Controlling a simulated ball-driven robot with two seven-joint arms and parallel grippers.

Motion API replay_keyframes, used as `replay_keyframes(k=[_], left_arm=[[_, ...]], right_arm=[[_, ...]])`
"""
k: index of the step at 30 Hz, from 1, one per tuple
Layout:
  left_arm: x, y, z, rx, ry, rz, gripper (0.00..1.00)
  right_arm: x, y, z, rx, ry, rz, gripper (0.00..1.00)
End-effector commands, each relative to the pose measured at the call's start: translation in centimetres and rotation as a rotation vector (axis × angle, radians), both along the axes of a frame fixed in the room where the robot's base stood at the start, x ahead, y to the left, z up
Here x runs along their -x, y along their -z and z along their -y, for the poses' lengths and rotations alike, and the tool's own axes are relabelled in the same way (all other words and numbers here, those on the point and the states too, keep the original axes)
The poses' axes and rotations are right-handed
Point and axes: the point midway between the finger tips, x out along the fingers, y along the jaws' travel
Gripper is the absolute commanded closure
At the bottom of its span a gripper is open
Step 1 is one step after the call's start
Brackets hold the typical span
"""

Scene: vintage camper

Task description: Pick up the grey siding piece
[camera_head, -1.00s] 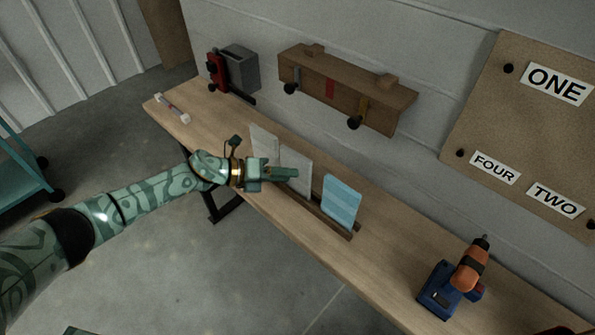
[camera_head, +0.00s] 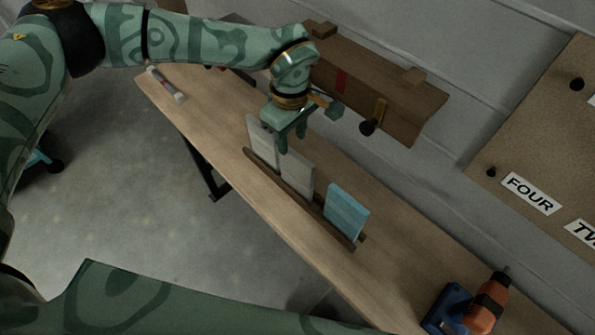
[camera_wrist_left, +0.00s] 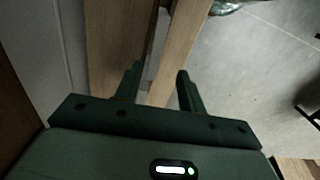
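Two pale grey-white siding pieces stand upright in a wooden rack (camera_head: 328,229) on the bench, one at the left (camera_head: 260,147) and one in the middle (camera_head: 299,175). A light blue piece (camera_head: 346,212) stands at the rack's right end. I cannot tell firmly which pale piece is the greyer. My left gripper (camera_head: 292,146) points down at the tops of the two pale pieces, and partly hides them. In the left wrist view its fingers (camera_wrist_left: 158,88) are apart, with the pale edge of a piece (camera_wrist_left: 158,58) showing between them. My right gripper is not in view.
The wooden bench (camera_head: 215,125) runs along the wall. A brown wall-mounted shelf (camera_head: 375,80) is close behind my left gripper. An orange and blue drill (camera_head: 485,305) stands at the lower right, and a small tube (camera_head: 166,84) lies at the far left.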

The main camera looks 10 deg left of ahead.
Motion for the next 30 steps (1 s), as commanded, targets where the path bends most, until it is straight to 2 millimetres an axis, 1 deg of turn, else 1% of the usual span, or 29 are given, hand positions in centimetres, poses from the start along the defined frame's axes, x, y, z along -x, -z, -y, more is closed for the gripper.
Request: replay_keyframes(k=[1,4,6,10,14,18,21,23,28,29,30], left_arm=[[0.0,1.5,0.0,0.0,-0.001,-0.004,0.6],[0.0,3.5,0.1,0.002,-0.002,-0.002,0.6],[0.0,4.4,0.0,0.001,-0.004,-0.002,0.6],[0.0,5.2,0.1,0.003,-0.004,-0.001,0.6],[-0.1,6.2,0.3,0.003,-0.003,-0.001,0.6],[-0.2,8.6,0.7,0.002,-0.005,-0.004,0.6],[-0.3,10.0,0.6,0.003,-0.005,-0.001,0.6],[-0.3,10.4,0.6,0.003,-0.005,-0.001,0.6],[-0.3,10.3,0.6,0.003,-0.005,0.001,0.6],[-0.3,10.2,0.6,0.003,-0.005,0.001,0.66],[-0.3,10.2,0.6,0.003,-0.005,0.001,0.77]], right_arm=[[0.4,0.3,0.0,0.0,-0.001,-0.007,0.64],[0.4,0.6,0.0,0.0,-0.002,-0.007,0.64],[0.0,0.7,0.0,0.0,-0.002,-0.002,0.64],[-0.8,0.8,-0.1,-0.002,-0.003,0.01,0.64],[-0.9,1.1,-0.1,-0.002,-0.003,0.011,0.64],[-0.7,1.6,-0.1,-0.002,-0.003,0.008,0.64],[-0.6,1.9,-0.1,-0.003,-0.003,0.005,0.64],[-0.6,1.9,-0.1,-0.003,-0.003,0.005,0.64],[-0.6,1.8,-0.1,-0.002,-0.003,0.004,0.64],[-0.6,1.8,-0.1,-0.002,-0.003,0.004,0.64],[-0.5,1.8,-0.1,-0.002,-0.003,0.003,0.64]])
